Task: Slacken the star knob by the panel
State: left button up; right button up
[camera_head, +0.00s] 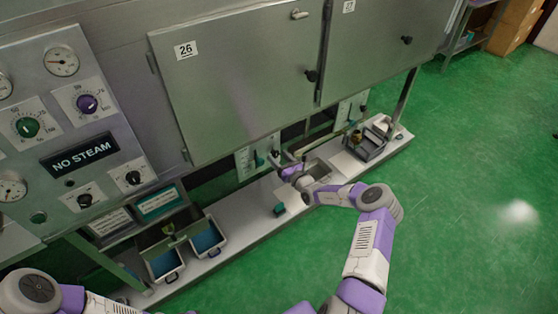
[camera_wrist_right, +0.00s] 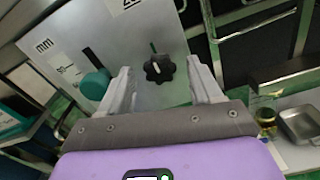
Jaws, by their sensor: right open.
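The star knob (camera_wrist_right: 158,68) is black and lobed with a pale mark at its centre. It sits on a light metal panel (camera_wrist_right: 125,40) in the right wrist view. My right gripper (camera_wrist_right: 159,66) is open, with one finger on either side of the knob in that view and a visible gap to each. Whether the fingertips reach as deep as the knob I cannot tell. In the head view my right gripper (camera_head: 291,171) is close to the small panel (camera_head: 243,158) under the cabinet. My left gripper is outside the view.
A teal knob (camera_wrist_right: 95,84) is on the same panel, just left of the left finger. A metal tray (camera_wrist_right: 300,123) and a brass-coloured fitting (camera_wrist_right: 266,117) are to the right. Two blue-lined bins (camera_head: 207,239) stand left on the bench. Green floor is open at the right.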

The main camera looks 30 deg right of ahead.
jog(key=shift+w, duration=0.25)
jog(key=shift+c, duration=0.3)
jog(key=c, duration=1)
